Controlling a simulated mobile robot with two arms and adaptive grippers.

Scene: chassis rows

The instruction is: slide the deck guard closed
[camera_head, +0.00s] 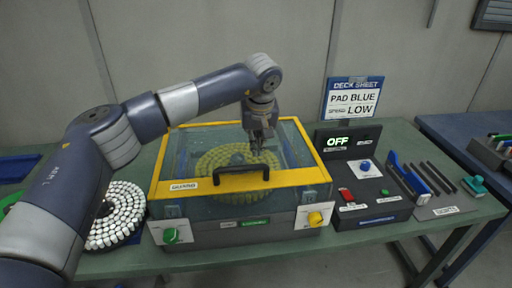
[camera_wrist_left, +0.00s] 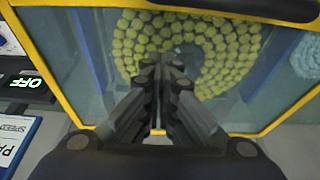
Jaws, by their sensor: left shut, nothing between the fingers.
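The deck guard (camera_head: 241,187) is a clear cover with a yellow frame and a black handle (camera_head: 241,169) on its front bar. It lies over the box-shaped deck, and rings of yellow pieces (camera_head: 222,158) show through it. The guard's yellow frame (camera_wrist_left: 52,75) and the yellow pieces (camera_wrist_left: 215,45) also show in the left wrist view. My left gripper (camera_head: 257,152) points down over the clear panel, behind the handle and apart from it. It is shut and empty; its fingers (camera_wrist_left: 160,72) show in the left wrist view. Whether its tips touch the panel I cannot tell. My right gripper is out of view.
A green knob (camera_head: 171,235) and a yellow knob (camera_head: 315,218) sit on the deck's front. A control box (camera_head: 372,208) with an OFF display (camera_head: 337,141) stands to the right, beside a tray of tools (camera_head: 427,190). A deck sheet (camera_head: 352,98) stands behind. White pieces (camera_head: 121,209) lie left.

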